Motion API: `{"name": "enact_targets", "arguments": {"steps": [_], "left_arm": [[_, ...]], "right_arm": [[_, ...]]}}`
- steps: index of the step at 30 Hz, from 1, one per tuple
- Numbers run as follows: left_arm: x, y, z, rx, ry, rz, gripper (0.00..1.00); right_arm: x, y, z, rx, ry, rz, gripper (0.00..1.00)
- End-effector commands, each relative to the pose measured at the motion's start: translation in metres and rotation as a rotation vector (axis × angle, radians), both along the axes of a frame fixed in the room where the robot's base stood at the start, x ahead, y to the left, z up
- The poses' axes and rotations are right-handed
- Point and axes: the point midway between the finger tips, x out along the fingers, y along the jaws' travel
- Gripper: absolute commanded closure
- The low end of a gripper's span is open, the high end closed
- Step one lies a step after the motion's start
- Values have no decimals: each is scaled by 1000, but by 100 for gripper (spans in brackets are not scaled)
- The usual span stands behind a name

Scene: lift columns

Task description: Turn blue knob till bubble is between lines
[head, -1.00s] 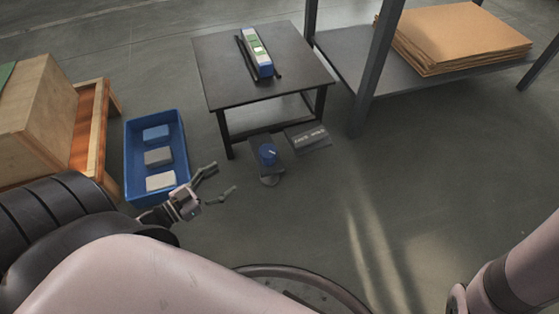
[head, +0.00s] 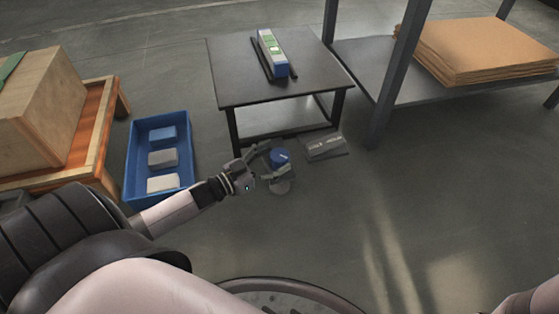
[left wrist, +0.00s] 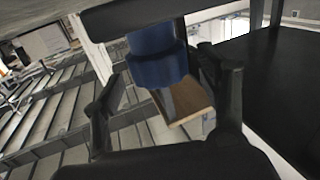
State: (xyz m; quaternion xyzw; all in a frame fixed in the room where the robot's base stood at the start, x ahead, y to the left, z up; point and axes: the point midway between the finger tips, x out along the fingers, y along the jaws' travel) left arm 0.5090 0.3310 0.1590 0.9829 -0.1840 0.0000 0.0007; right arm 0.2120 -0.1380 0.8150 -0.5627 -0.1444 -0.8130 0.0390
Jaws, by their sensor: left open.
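The small dark table (head: 235,92) stands behind the knob. A grey labelled plate (head: 325,147) is right of the knob. A blue bin (head: 130,165) with several blocks and a wooden stand (head: 104,125) are at left. A shelf holds cardboard (head: 480,55). The floor at right is clear.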

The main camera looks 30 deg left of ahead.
Motion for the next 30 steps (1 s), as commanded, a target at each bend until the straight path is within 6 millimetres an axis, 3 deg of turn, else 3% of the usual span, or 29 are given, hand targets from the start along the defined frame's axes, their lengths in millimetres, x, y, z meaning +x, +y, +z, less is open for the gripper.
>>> {"name": "enact_targets", "arguments": {"steps": [6,15,30], "left_arm": [[18,-7,-1,1,0,0,33],[20,-7,0,1,1,0,33],[20,-7,0,1,1,0,65]], "right_arm": [[0,0,-13,0,0,0,44],[0,0,-13,0,0,0,44],[0,0,-13,0,1,0,44]]}}
